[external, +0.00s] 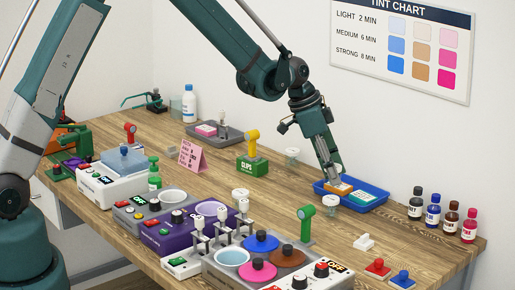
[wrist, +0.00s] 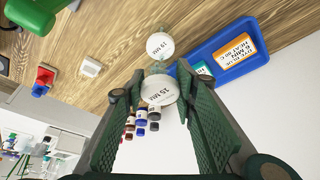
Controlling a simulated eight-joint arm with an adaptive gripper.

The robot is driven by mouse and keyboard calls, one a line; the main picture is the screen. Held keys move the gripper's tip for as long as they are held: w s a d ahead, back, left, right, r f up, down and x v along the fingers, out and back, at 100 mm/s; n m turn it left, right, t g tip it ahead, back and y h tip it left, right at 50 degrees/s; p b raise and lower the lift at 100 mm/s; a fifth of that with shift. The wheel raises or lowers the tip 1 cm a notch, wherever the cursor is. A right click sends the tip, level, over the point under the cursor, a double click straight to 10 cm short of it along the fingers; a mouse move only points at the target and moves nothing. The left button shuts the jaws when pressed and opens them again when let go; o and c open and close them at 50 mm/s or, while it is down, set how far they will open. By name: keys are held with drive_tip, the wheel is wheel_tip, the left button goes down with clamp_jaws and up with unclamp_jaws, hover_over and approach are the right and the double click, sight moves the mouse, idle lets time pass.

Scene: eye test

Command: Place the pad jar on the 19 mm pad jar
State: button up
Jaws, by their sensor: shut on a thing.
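My gripper (wrist: 155,88) is shut on a pad jar (wrist: 158,91) with a round white lid, seen from above in the wrist view. The lid's mark looks like 15 MM, but small. A second white-lidded jar (wrist: 160,45) stands on the table just past it; its mark seems to read 19 MM. The wrist view does not show whether the two touch. In the external view my gripper (external: 333,178) points down by the blue tray, and the held jar is hard to make out.
The blue tray (external: 372,203) holds an orange-labelled packet (external: 340,187) and a teal one. Several dye bottles (external: 433,210) line the right edge.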

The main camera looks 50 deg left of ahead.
drive_tip(key=shift+f, duration=1.9)
drive_tip(key=shift+f, duration=0.15)
drive_tip(key=o, duration=1)
drive_tip(key=shift+c, duration=0.2)
drive_tip(key=v, duration=1.2)
drive_tip(key=shift+r, duration=0.2)
